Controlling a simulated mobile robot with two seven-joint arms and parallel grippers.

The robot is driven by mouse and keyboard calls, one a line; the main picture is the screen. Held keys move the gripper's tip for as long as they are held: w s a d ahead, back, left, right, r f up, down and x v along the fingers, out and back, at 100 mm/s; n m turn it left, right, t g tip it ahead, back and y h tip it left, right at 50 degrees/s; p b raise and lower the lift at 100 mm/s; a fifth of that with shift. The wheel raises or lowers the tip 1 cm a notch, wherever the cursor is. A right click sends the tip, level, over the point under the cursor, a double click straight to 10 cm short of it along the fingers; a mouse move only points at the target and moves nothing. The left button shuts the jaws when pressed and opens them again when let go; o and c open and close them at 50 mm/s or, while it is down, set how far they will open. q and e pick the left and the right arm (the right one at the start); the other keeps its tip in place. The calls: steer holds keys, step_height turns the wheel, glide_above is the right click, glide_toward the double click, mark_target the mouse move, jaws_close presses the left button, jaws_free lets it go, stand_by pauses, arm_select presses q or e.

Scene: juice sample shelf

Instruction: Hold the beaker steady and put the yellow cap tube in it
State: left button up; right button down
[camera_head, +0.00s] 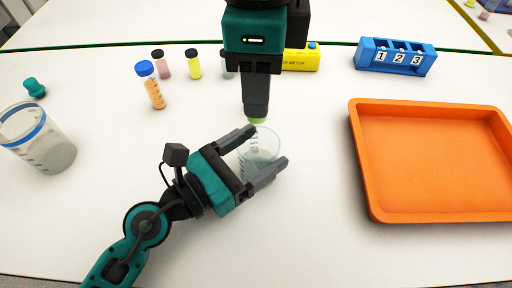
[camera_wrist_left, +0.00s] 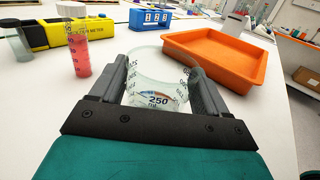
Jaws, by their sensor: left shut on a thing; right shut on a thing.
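The clear beaker (camera_head: 262,157) stands upright on the white table. It also shows in the left wrist view (camera_wrist_left: 158,92), with a 250 marking. My left gripper (camera_head: 268,150) is shut on the beaker, a finger on each side. My right gripper (camera_head: 256,106) comes down from the top of the head view, shut on the yellow cap tube (camera_head: 257,121). Only a yellow-green end of this tube shows below the fingers, over the beaker's far rim. The rest of it is hidden by the gripper. The held tube does not show in the left wrist view.
An orange tray (camera_head: 364,170) lies right. A blue 1-2-3 rack (camera_head: 396,57) and a yellow meter (camera_head: 301,60) stand behind. A blue-capped orange tube (camera_head: 153,86), other tubes and a large beaker (camera_head: 48,150) are left. A red tube (camera_wrist_left: 80,55) stands before the meter.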

steer(key=shift+f, duration=3.1)
steer(key=c, duration=0.6)
jaws_free()
steer(key=shift+c, duration=0.2)
step_height(320, 180, up, 12)
steer(key=shift+r, duration=0.1)
arm_select(q)
steer(key=o, duration=1.1)
steer(key=shift+o, duration=0.2)
